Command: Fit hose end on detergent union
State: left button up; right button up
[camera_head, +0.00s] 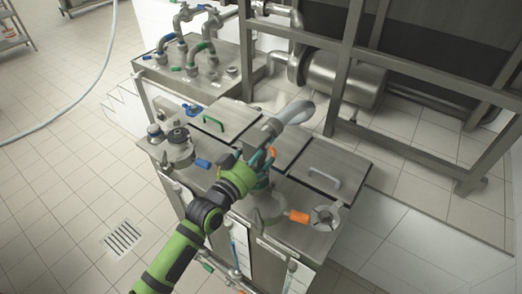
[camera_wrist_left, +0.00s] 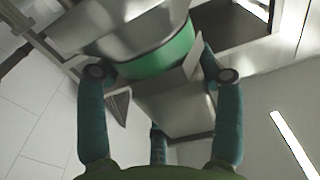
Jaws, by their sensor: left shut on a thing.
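My left gripper (camera_head: 262,170) is above the middle of the steel tank unit. It is shut on a grey metal hose end (camera_head: 287,118), which extends up and to the right in the head view. In the left wrist view, the fingers of the left gripper (camera_wrist_left: 160,100) stand around the hose end, which has a green band (camera_wrist_left: 165,58). I cannot tell which fitting is the detergent union. A round fitting beside an orange handle (camera_head: 299,216) stands near the front right corner. My right gripper is not in view.
Lids with a green handle (camera_head: 213,123) and a grey handle (camera_head: 325,178) cover the tank tops. A blue-handled valve (camera_head: 202,163) and a dark-capped fitting (camera_head: 178,136) stand at left. Behind is a pipe manifold (camera_head: 195,45); a steel frame (camera_head: 345,70) stands at right.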

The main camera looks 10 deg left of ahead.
pick_arm(q)
jog(key=shift+f+b, duration=1)
jog(key=shift+f, duration=0.3)
jog(key=o, duration=1.8)
jog(key=shift+c, duration=0.2)
jog(key=shift+s, duration=0.1)
jog(key=shift+f, duration=0.1)
jog(key=shift+f, duration=0.3)
jog(key=v, duration=1.2)
notch_tip(320, 180, up, 6)
jog(key=p, duration=0.5)
jog(key=shift+f, duration=0.2)
